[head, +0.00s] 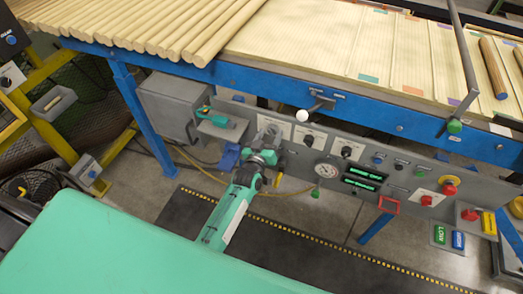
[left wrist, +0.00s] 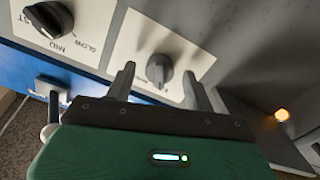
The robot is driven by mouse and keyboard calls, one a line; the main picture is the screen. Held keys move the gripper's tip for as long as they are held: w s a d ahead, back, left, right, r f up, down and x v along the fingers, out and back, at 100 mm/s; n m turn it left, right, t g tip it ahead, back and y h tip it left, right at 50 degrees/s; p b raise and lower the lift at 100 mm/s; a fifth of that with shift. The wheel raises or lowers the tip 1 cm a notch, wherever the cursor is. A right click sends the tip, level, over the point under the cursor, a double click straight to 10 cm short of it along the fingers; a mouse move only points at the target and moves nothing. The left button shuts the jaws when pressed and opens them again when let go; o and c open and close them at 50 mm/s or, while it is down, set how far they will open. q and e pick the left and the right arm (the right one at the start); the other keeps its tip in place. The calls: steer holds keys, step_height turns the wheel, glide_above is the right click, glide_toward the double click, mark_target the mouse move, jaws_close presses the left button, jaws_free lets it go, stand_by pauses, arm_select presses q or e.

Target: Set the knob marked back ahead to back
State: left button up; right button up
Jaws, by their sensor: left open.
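In the left wrist view a dark grey knob (left wrist: 158,66) stands on a white plate (left wrist: 135,40), with its labels not readable here. My left gripper (left wrist: 159,78) is open, with one finger on each side of this knob; I cannot tell whether they touch it. In the head view my left gripper (head: 268,136) is at the left part of the grey panel and hides most of this knob, with its white plate (head: 274,122) showing behind. The right gripper is not in view.
A similar knob (left wrist: 48,18) marked MID and SLOW sits beside it. A white-balled lever (head: 302,115) stands out above the panel. Wooden rods (head: 165,25) lie on the blue-edged table above.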

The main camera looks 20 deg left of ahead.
arm_select(q)
steer(key=shift+s+b, duration=0.55)
steer(key=shift+s, duration=5.9)
steer(key=s+f+m+g+h+p, duration=0.15)
steer(key=s+f+g, duration=0.4)
steer(key=f, duration=0.95)
steer(key=s+f+m+g+y+p, duration=0.1)
steer(key=s+f+m+g, duration=0.15)
steer(key=s+f, duration=0.9)
steer(key=s+a+f+g, duration=0.2)
steer(key=s+f, duration=0.4)
steer(key=s, duration=0.3)
steer(key=s+a+f+m+g, duration=0.1)
steer(key=s+f+g, duration=0.3)
steer(key=s, duration=0.5)
steer(key=s+a+f+g+y+p, duration=0.1)
steer(key=s+a+f+g, duration=0.2)
steer(key=s+f, duration=0.6)
steer(key=shift+s+a+m, duration=0.3)
steer(key=shift+s+a, duration=0.1)
steer(key=shift+a, duration=0.1)
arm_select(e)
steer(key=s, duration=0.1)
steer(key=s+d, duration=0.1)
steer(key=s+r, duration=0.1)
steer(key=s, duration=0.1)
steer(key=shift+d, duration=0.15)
